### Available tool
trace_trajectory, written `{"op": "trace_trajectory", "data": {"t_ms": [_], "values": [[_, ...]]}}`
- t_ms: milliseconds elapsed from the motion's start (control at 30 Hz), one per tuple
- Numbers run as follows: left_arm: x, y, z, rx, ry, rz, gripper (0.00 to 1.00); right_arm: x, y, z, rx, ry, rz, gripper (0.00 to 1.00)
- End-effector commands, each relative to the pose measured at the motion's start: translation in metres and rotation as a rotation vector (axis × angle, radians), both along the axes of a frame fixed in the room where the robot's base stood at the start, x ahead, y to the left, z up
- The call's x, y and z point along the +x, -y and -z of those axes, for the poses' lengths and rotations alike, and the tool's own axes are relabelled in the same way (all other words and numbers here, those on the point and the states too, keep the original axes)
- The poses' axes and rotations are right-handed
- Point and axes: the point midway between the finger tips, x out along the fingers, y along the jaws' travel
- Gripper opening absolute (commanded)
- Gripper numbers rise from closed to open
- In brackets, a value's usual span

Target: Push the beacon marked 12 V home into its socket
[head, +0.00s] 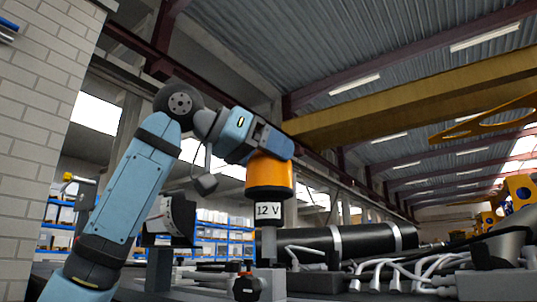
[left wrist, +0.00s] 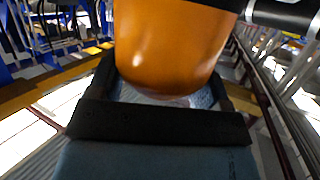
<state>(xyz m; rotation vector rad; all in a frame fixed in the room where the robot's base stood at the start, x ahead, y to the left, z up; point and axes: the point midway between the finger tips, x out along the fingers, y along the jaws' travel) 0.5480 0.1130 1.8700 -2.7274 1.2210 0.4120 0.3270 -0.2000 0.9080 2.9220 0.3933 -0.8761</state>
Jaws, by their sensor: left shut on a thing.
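The beacon marked 12 V (head: 270,174) has an orange lens, a black lower ring and a white label reading "12 V" (head: 268,211). My left gripper (head: 274,146) is shut on the top of the orange lens. In the left wrist view the lens (left wrist: 170,45) fills the top middle, against the black gripper part. My right gripper is out of view.
A long black cylinder with light bands (head: 345,240) lies behind and right of the stem. White hoses (head: 410,268) run at the lower right. A small black part with red (head: 246,285) stands close left of the grey block. Blue shelving (head: 220,240) is far back.

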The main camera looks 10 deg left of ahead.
Motion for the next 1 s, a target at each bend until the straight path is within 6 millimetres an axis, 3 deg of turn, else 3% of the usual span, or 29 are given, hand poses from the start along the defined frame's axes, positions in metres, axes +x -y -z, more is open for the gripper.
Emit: {"op": "trace_trajectory", "data": {"t_ms": [1000], "values": [[-0.0003, -0.0002, 0.0046, -0.001, 0.001, 0.0, 0.33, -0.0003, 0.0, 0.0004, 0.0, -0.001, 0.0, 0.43]]}}
